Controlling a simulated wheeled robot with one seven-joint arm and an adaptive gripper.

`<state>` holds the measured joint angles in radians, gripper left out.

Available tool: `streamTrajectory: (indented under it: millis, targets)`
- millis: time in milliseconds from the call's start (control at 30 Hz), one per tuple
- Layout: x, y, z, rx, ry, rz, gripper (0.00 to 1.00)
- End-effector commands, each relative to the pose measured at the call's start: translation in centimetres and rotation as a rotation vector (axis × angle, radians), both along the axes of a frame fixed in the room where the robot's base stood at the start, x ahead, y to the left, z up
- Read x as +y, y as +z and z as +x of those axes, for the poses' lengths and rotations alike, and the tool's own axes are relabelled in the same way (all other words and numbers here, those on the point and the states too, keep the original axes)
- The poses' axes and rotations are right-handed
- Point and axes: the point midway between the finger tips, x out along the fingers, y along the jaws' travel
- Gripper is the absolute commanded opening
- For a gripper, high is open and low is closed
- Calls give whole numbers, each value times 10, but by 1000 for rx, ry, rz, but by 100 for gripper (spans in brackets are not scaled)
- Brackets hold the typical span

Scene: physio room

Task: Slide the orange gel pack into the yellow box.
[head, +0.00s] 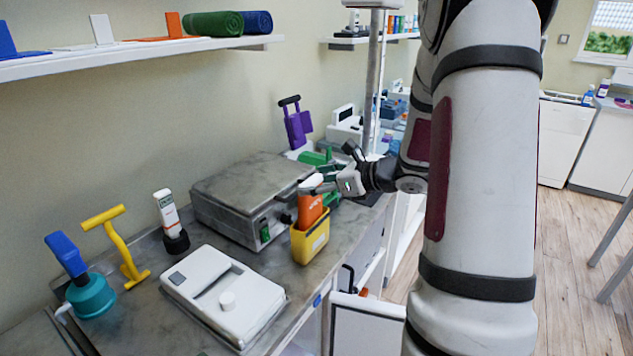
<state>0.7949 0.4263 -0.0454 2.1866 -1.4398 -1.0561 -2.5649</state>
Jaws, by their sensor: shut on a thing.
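The orange gel pack (310,211) stands upright in the head view, with its lower end inside the mouth of the yellow box (311,243). The yellow box stands on the grey counter near its front edge. My gripper (318,187) is at the upper part of the gel pack and shut on it.
A grey metal unit (250,196) stands directly behind and left of the box. A white device (222,294) lies at the front left. A green object (318,156) and a purple holder (296,124) are behind. The counter's front edge is close to the box.

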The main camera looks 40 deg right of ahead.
Motion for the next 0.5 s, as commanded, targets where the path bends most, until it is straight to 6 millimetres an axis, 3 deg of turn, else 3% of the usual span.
streamTrajectory:
  millis: [500]
  targets:
    - [0,-9,0,-2,0,0,34]
